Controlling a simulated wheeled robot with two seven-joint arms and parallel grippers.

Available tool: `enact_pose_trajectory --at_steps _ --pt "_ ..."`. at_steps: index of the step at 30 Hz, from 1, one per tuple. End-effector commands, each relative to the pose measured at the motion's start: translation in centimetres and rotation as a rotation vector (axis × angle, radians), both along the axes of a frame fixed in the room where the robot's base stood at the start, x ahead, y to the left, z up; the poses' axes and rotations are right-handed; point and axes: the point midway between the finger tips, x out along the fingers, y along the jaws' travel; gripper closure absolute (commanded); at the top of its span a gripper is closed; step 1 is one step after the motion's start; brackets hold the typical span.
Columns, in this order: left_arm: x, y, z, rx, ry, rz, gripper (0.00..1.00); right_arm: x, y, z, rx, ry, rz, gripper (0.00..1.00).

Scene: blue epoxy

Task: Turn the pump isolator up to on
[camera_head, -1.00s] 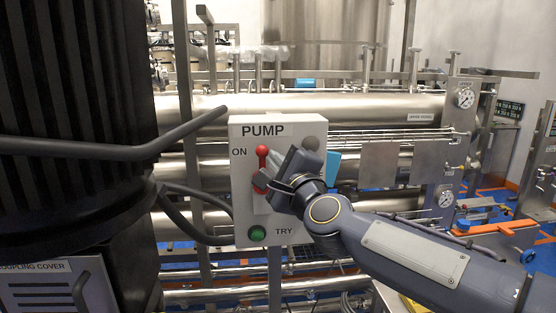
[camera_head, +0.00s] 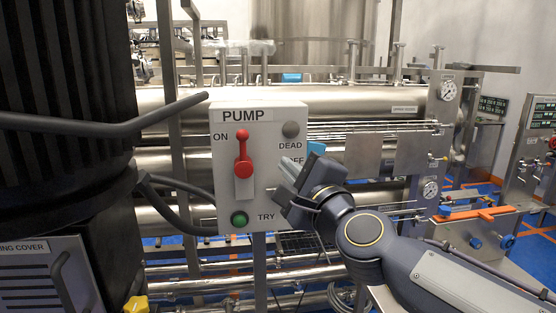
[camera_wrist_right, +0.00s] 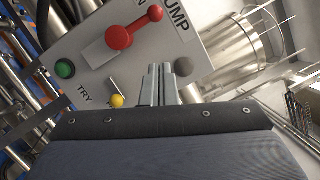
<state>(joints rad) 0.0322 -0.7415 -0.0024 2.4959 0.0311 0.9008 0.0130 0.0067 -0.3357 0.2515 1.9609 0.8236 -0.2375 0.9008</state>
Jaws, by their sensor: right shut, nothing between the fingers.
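The pump isolator is a red lever (camera_head: 242,152) on a pale grey box (camera_head: 225,206) marked PUMP. The lever stands upright, its red knob at the top beside the word ON. In the right wrist view the lever (camera_wrist_right: 134,27) is fully visible, with nothing touching it. My right gripper (camera_head: 285,172) is at the right edge of the box, apart from the lever. Its fingers (camera_wrist_right: 159,72) are together and empty in the right wrist view. It hides part of the OFF label. My left gripper is not in view.
The box also carries a green TRY button (camera_head: 239,219) and a grey lamp (camera_head: 291,129) marked DEAD. A yellow knob (camera_wrist_right: 117,101) shows near the fingers in the wrist view. A dark ribbed housing (camera_head: 70,80) with a bent bar stands close on the left. Steel pipes run behind.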

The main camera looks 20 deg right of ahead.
Motion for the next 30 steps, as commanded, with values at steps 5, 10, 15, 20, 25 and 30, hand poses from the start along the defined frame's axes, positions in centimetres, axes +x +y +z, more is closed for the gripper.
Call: enact_pose_trajectory --at_steps 5,10,15,20,25,30 --pt "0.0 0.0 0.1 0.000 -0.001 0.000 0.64 -2.0 -0.1 -0.1 0.001 -0.001 -0.002 1.00" --pt "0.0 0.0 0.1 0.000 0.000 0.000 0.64 -2.4 -0.1 -0.2 0.002 0.000 -0.001 1.00" --pt "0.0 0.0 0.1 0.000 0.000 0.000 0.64 -2.4 -0.1 -0.2 0.001 0.000 0.000 1.00" --pt "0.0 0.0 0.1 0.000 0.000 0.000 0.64 -2.4 -0.1 -0.2 0.001 0.000 0.000 1.00" --pt "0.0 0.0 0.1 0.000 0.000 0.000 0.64 -2.6 0.2 -0.8 -0.045 0.013 0.014 1.00" --pt "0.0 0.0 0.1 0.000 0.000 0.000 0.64 -5.1 2.4 -7.2 -0.440 0.142 0.168 1.00"
